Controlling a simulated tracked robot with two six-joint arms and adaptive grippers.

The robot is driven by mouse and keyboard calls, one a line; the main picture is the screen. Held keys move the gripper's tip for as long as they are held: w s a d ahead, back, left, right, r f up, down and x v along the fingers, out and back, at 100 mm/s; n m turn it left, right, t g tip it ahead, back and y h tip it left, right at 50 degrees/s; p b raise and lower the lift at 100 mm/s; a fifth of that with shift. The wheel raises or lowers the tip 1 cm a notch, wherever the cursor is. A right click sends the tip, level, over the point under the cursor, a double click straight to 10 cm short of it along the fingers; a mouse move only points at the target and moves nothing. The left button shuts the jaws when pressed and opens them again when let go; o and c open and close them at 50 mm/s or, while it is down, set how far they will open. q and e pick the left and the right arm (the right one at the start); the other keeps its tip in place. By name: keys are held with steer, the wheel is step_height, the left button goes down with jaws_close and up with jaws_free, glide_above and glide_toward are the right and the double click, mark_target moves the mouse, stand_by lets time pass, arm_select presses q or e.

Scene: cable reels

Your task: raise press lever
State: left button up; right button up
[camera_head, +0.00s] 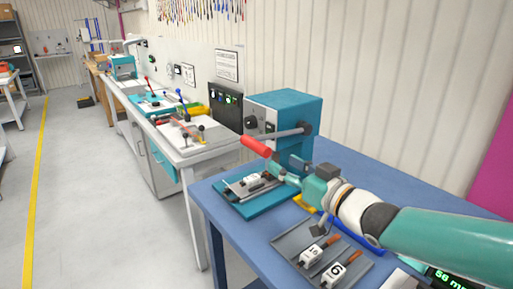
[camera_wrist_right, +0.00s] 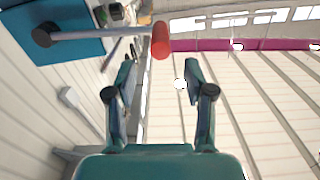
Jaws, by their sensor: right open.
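The teal press (camera_head: 285,112) stands on the blue table. Its lever (camera_head: 287,133) is a grey rod with a red handle (camera_head: 256,146) that points left and slightly down, in front of the press. In the right wrist view the red handle (camera_wrist_right: 160,40) lies just beyond the fingertips, between them in the picture, with the rod running left to its pivot. My right gripper (camera_head: 278,169) is open and empty, a little below and right of the handle; it also shows in the wrist view (camera_wrist_right: 159,72). My left gripper is not in view.
Under the lever a teal base plate (camera_head: 245,205) carries a white block. A grey tray (camera_head: 290,240) with numbered white blocks lies at the front of the blue table (camera_head: 233,232). A white bench (camera_head: 200,155) stands behind left. The floor at left is clear.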

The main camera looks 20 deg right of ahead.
mark_target(256, 147)
steer(key=p+x, duration=0.2)
steer(key=x, duration=0.9)
steer(key=shift+w, duration=0.15)
steer(key=shift+c, duration=0.3)
jaws_close()
